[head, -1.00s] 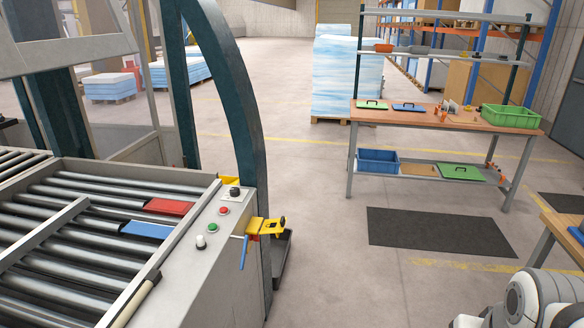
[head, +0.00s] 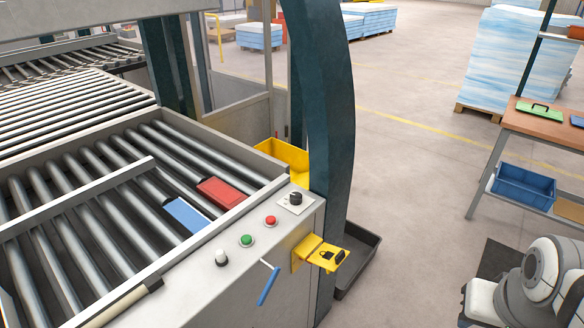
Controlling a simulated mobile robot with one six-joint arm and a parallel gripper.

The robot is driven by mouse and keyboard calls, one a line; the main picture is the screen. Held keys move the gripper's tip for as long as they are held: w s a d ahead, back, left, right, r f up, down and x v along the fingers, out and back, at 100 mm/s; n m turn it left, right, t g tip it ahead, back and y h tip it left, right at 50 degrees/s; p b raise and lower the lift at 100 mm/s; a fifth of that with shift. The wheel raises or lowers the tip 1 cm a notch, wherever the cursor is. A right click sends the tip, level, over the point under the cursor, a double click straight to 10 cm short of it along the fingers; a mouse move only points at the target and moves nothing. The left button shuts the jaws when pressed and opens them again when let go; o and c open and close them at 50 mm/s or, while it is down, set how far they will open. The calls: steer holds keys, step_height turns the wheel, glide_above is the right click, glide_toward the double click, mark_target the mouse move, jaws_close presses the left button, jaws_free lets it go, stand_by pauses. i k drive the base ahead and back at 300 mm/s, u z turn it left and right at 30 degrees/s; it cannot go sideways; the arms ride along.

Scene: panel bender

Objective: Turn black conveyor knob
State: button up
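The black conveyor knob (head: 295,198) sits on a light square plate at the far end of the grey control panel (head: 222,276), near the dark green post. A red button (head: 270,220), a green button (head: 246,240) and a white button (head: 221,257) line up nearer along the same panel. Part of my arm shows at the lower right, well away from the knob. My gripper is not in view.
A yellow bracket (head: 308,250) and a blue-handled lever (head: 268,284) stick out from the panel's side. Red (head: 221,192) and blue (head: 187,215) blocks lie on the rollers. A dark tray (head: 358,264) stands beyond the post. Open floor lies to the right.

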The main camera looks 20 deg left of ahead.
mark_target(296, 198)
steer(key=u, duration=0.7)
steer(key=i, duration=1)
steer(key=u, duration=0.6)
steer(key=k, duration=0.85)
steer(key=u, duration=0.15)
steer(key=i, duration=0.9)
steer(key=z, duration=0.1)
